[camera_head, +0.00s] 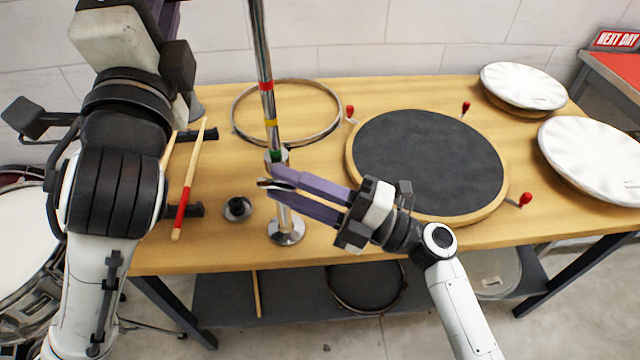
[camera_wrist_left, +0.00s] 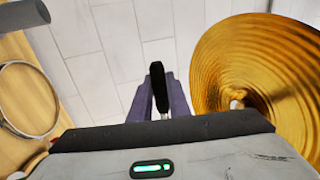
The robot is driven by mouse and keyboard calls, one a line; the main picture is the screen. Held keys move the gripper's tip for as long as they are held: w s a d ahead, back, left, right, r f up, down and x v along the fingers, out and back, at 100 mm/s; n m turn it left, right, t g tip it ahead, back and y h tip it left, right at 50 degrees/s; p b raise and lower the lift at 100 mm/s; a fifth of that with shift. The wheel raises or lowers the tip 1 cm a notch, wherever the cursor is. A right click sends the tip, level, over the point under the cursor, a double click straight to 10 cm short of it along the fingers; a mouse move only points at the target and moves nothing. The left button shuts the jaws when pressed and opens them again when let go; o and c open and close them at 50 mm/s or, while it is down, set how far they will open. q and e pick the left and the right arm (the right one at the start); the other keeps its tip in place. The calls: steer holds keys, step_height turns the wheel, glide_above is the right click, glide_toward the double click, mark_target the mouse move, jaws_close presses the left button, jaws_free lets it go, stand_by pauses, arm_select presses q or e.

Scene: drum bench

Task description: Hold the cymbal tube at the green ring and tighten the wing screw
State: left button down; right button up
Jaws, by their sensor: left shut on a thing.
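The chrome cymbal tube (camera_head: 262,50) stands upright on a round foot on the bench, with red, yellow and green rings. The green ring (camera_head: 277,156) is just above my right gripper (camera_head: 272,184). That gripper's purple fingers are apart at the tube, one above the other, around a small dark and silver part that looks like the wing screw. My left arm rises on the left and its hand leaves the top of the head view. In the left wrist view my left gripper (camera_wrist_left: 158,92) is shut on a narrow black and silver piece. A gold cymbal (camera_wrist_left: 250,65) is beside it.
A dark practice pad (camera_head: 430,160) with red knobs lies right of the tube. A metal hoop (camera_head: 235,125) lies behind it. Drumsticks (camera_head: 190,180) and a small dark round part (camera_head: 237,208) lie to the left. White drumheads (camera_head: 595,155) are at the right.

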steer(key=v, duration=1.1)
